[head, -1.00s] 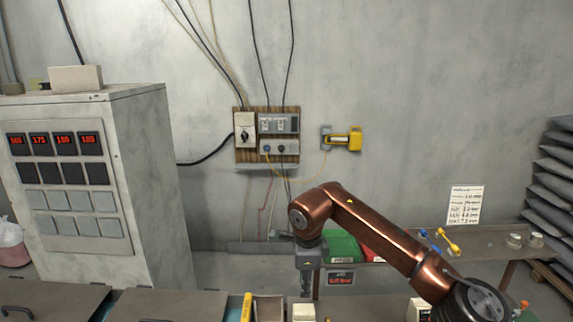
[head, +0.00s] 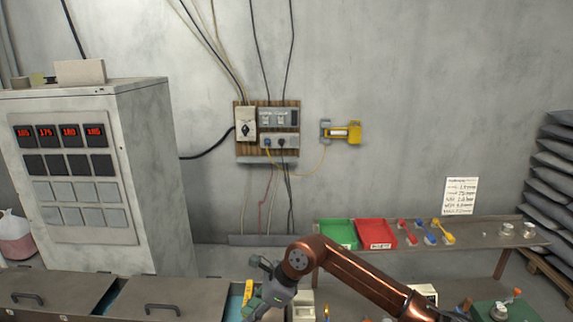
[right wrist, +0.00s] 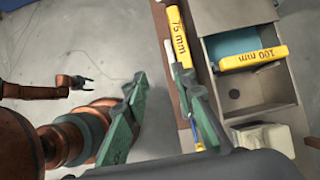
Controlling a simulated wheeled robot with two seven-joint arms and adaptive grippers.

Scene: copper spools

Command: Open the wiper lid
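No part is clearly marked as the wiper lid. Two grey metal lids with dark handles lie at the lower left of the head view, a left lid (head: 40,292) and a right lid (head: 165,300). My right gripper (head: 254,286) is tilted left beside a yellow block. In the right wrist view its green fingers (right wrist: 156,74) are apart with nothing between them. Yellow bars marked 75 mm (right wrist: 178,38) and 100 mm (right wrist: 254,59) are to their right. My left gripper (right wrist: 91,83) shows small at the left there, its fingers apart and empty.
A grey open box (right wrist: 250,98) with a teal inside sits under the 100 mm bar. A pale block (right wrist: 264,139) is beside it. A green bin (head: 338,233) and a red bin (head: 376,233) stand on the back shelf. A grey cabinet (head: 155,190) stands at the left.

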